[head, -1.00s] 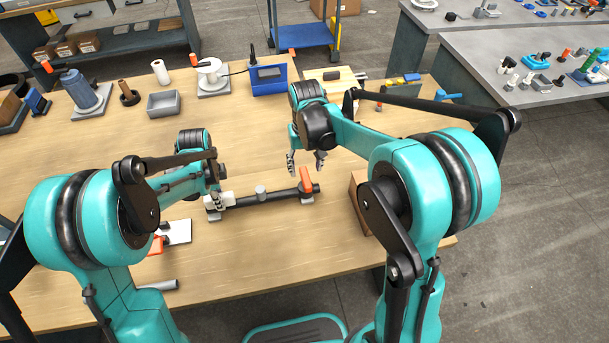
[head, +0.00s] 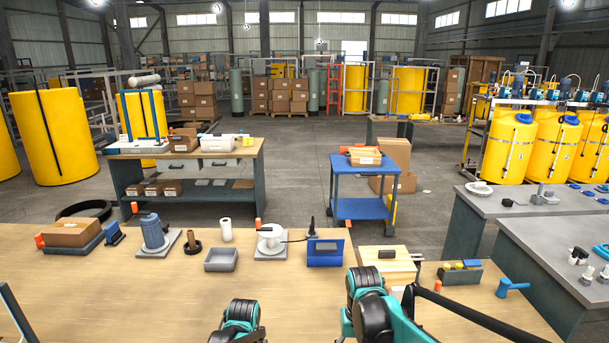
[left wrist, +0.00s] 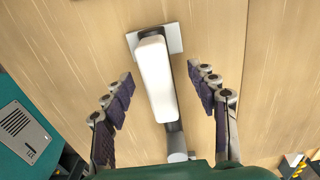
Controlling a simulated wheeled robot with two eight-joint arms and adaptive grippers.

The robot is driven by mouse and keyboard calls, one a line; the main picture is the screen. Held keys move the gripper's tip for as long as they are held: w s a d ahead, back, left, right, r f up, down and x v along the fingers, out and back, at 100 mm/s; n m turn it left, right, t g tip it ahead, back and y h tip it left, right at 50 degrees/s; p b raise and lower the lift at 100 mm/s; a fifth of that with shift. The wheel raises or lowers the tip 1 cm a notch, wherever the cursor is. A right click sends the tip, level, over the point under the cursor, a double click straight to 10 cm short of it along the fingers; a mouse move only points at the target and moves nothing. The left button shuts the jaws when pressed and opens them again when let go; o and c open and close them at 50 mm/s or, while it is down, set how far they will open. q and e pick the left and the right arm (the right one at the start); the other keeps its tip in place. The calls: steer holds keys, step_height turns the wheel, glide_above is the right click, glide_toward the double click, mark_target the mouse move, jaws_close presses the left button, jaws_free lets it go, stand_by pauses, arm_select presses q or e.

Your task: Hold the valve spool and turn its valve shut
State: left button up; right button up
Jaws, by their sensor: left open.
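In the left wrist view, the valve spool (left wrist: 173,127) lies below my left gripper as a short stretch of dark pipe. A white rounded block (left wrist: 156,78) sits at its end, above a light grey plate (left wrist: 175,36) on the wooden table. My left gripper (left wrist: 160,74) is open, with one finger on each side of the white block and a visible gap to both. A grey round part (left wrist: 177,146) of the spool shows near the bottom edge. The valve's orange handle is in neither current view. My right gripper is below the head view's frame.
The workbench (head: 130,290) holds a grey bin (head: 221,260), a blue box (head: 325,249), a wooden box (head: 386,266) and a spool of white material (head: 270,238) along its back. A blue cart (head: 360,208) and grey tables (head: 560,232) stand beyond.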

arm_select(q)
steer(key=shift+r+p, duration=2.7)
steer(key=shift+r, duration=1.3)
arm_select(e)
steer(key=shift+r, duration=2.7)
